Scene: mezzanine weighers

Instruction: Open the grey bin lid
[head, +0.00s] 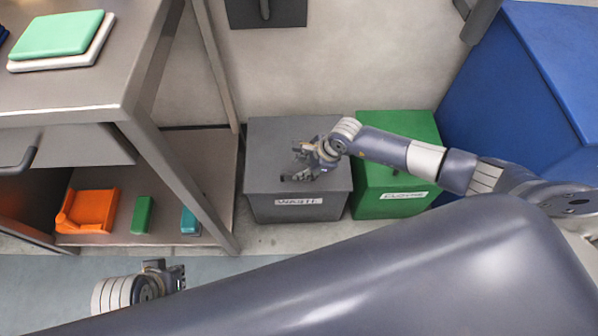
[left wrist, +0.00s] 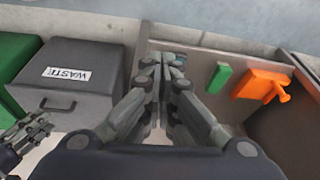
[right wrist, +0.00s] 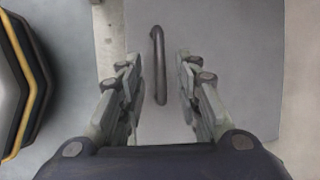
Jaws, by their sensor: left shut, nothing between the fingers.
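The grey bin (head: 263,180) stands on the floor with its flat lid down and a white WASTE label on its front. It also shows in the left wrist view (left wrist: 90,65), with a dark bar handle (left wrist: 57,106). My right gripper (head: 299,165) is over the lid in the head view. In the right wrist view it is open (right wrist: 158,85), with the handle (right wrist: 160,60) showing between its fingers; I cannot tell how far apart in depth they are. My left gripper (head: 178,277) is shut and empty, low in front of the steel bench; its fingertips (left wrist: 165,62) are together.
A green bin (head: 395,175) stands right beside the grey one. A blue container (head: 520,90) is at the right. A steel bench (head: 90,95) at the left has a lower shelf with an orange holder (head: 90,208) and a green block (head: 143,213).

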